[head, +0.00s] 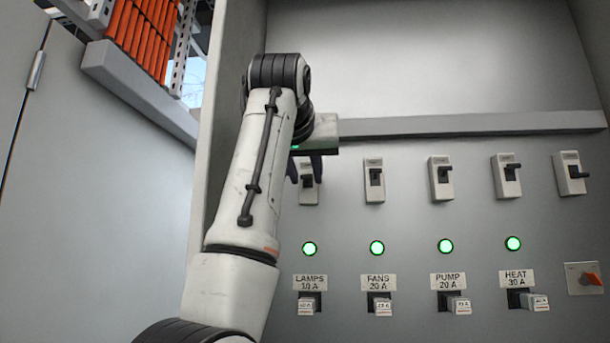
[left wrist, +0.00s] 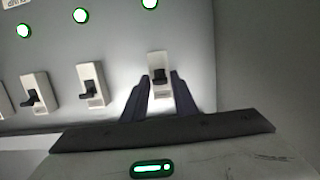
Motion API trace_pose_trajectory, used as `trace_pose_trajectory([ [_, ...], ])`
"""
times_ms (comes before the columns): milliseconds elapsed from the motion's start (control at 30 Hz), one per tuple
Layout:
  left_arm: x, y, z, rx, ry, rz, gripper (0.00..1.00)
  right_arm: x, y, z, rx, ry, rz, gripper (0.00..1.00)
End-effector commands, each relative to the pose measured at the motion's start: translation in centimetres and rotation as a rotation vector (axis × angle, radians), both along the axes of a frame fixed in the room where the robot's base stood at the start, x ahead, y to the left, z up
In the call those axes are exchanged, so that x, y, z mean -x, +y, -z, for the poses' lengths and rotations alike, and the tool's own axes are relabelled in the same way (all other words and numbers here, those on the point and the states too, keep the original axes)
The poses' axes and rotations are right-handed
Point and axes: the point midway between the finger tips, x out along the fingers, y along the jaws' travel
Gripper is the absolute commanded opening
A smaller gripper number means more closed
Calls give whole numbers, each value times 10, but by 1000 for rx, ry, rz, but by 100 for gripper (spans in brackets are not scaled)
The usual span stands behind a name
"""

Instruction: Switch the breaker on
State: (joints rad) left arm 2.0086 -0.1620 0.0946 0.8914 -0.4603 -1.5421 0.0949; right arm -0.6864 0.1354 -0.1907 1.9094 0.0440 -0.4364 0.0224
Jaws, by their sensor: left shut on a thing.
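The leftmost breaker (head: 308,197) is a pale upright housing with a dark lever on the grey panel, above the LAMPS label. My left gripper (head: 305,178) is at this breaker, with its dark fingers on either side of the lever. In the left wrist view, the fingers of my left gripper (left wrist: 161,82) flank the dark lever of the breaker (left wrist: 160,70) and are shut on it. The fingers and wrist partly hide the breaker in the head view. My right gripper is not in view.
More breakers stand in a row to the right, such as the FANS breaker (head: 374,166). Below are lit green lamps (head: 377,247), labels, plug-like blocks (head: 383,307) and a red rotary switch (head: 592,279). A grey rail (head: 470,124) runs above the breakers; the cabinet wall (head: 212,130) is at left.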

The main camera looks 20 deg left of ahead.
Motion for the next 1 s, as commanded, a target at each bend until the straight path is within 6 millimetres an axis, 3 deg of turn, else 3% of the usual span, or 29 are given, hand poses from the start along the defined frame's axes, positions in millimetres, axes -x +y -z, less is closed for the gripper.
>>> trace_pose_trajectory([
  [567, 0, 0, -2, 9, 23, 0, 4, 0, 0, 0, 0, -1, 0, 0],
  [600, 0, 0, -2, 9, 23, 0, 28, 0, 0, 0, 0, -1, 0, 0],
  [700, 0, 0, -2, 9, 23, 0, 45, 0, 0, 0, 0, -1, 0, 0],
  [1000, 0, 0, -2, 8, 25, 0, 45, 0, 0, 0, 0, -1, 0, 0],
])
